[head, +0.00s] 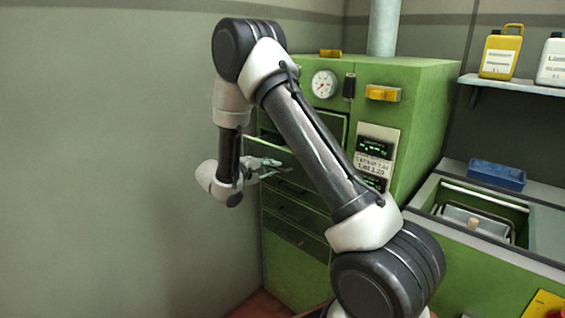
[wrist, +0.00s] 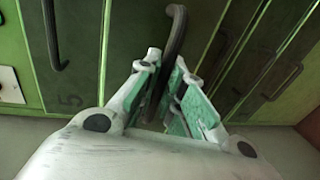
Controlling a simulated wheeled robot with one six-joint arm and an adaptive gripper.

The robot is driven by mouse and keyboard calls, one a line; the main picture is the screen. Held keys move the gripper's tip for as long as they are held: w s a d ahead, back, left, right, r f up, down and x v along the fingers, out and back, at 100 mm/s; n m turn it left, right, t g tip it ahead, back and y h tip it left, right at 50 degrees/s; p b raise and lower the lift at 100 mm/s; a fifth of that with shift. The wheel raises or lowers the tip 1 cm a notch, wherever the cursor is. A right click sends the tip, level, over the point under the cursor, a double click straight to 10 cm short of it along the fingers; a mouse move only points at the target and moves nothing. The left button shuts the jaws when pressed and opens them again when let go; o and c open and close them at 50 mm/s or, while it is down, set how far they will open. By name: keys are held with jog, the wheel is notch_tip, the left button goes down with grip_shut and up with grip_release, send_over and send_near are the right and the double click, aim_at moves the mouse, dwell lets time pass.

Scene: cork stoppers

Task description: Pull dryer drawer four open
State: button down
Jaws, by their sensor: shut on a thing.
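The green dryer cabinet (head: 425,95) stands against the wall in the head view, with a stack of dark-fronted drawers on its front. My gripper (head: 280,165) is at one of the upper drawers, partly hidden behind my arm. In the wrist view my gripper (wrist: 165,100) has its green-padded fingers closed around a dark curved drawer handle (wrist: 177,25). This drawer's front seems to stand out from the cabinet in the head view. I cannot read the held drawer's number.
Lower drawers (head: 295,212) appear shut. A dial gauge (head: 323,84) and a display panel (head: 374,155) are on the cabinet. A blue tray (head: 497,175) lies on the bench at right. A shelf holds a yellow can (head: 501,54). A bare wall closes the left side.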

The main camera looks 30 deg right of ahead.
jog(key=f+v, duration=0.2)
jog(key=v, duration=1.1)
jog(key=shift+a+f, duration=0.4)
jog(key=shift+a, duration=0.15)
jog(key=shift+s, duration=0.15)
jog(key=c, duration=1.5)
grip_release()
jog(key=shift+a, duration=0.1)
jog(key=v, duration=1.1)
jog(key=shift+s+a, duration=0.15)
jog(key=shift+a, duration=0.25)
